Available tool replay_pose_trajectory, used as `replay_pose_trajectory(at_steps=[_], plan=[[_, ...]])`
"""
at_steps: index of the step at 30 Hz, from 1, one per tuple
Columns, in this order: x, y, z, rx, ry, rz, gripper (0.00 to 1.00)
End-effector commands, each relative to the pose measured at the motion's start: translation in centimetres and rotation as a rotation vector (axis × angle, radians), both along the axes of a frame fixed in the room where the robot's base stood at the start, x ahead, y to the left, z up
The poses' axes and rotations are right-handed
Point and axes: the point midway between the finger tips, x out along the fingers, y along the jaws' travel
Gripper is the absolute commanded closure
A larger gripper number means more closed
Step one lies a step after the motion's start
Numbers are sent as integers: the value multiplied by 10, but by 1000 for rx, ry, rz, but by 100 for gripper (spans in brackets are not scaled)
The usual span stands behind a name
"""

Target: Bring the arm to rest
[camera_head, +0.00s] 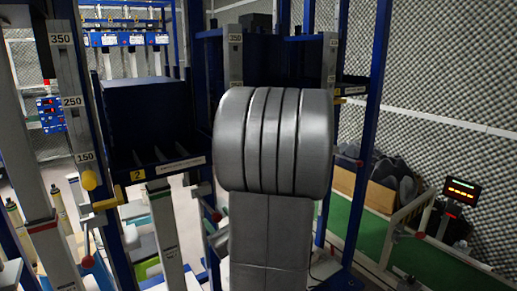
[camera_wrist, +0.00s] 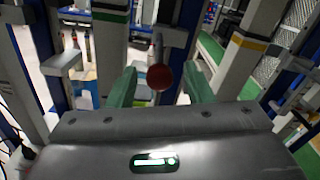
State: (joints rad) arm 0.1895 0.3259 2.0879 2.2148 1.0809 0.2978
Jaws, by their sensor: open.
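My gripper (camera_wrist: 159,72) shows in the wrist view as two green fingers standing well apart, with nothing held between them. A red ball knob (camera_wrist: 160,77) on a grey rod appears between the fingers in the picture; I cannot tell how far beyond the tips it is, and no contact shows. In the head view my grey, ribbed arm link fills the middle and hides the gripper and what is behind it.
A dark blue bin (camera_head: 148,115) sits behind. A green strip (camera_head: 420,262) and red-lit display (camera_head: 462,191) are at right. Posts crowd the wrist view (camera_wrist: 238,60).

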Motion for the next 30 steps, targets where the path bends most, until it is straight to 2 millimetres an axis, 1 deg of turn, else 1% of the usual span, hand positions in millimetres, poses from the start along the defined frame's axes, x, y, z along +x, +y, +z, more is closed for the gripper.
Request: replay_pose_trajectory(at_steps=[18,30], plan=[[-66,-46,0,-1,0,-4,54],[-100,-68,-1,-1,2,-4,54]])
